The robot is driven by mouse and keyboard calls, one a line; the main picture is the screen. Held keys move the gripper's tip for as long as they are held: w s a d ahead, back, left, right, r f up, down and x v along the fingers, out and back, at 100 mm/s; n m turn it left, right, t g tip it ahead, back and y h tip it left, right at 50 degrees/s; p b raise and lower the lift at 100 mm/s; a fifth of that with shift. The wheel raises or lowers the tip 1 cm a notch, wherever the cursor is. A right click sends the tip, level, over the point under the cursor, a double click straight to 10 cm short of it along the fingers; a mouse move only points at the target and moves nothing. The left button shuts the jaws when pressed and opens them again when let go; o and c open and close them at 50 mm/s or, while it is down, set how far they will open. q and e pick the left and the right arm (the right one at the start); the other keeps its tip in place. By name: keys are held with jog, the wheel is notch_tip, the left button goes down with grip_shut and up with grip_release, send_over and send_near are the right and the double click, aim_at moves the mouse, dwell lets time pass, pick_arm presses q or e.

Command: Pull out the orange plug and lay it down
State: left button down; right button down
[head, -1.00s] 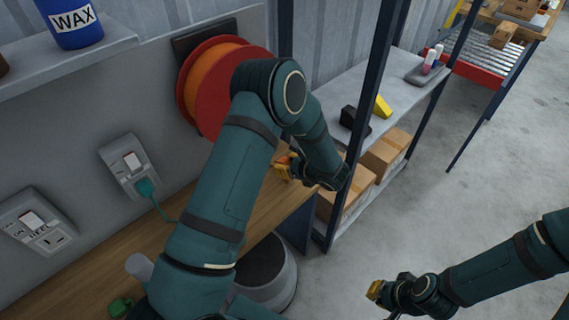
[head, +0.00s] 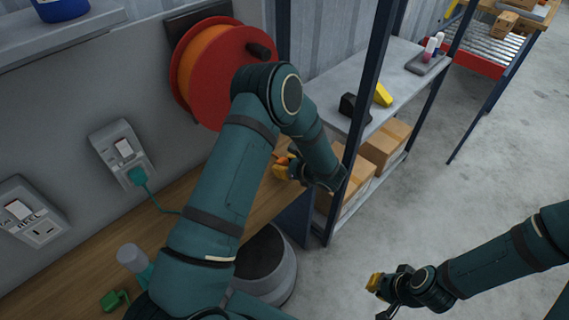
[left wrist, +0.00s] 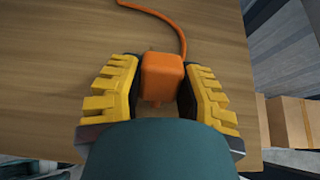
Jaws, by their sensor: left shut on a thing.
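The orange plug (left wrist: 162,76) is between the yellow fingers of my left gripper (left wrist: 160,90) in the left wrist view, with its orange cord (left wrist: 172,22) trailing off across the wooden worktop. My left gripper is shut on the plug. In the head view, my left gripper (head: 284,166) is over the worktop's right end, partly hidden by my arm, with a bit of orange beside it. Whether the plug touches the wood I cannot tell. My right gripper (head: 376,294) hangs over the floor at the lower right, away from the worktop; its jaw opening is unclear.
A red-and-orange cable reel (head: 215,75) is on the wall above the worktop (head: 190,205). A switched wall socket (head: 122,152) holds a teal plug (head: 137,176); another socket (head: 33,212) is empty. A green item (head: 115,300) lies at lower left. A shelf rack (head: 375,85) stands right.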

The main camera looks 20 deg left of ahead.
pick_arm(q)
jog(key=c, duration=0.6)
grip_release()
jog(key=v, duration=1.2)
jog(key=shift+d, duration=0.1)
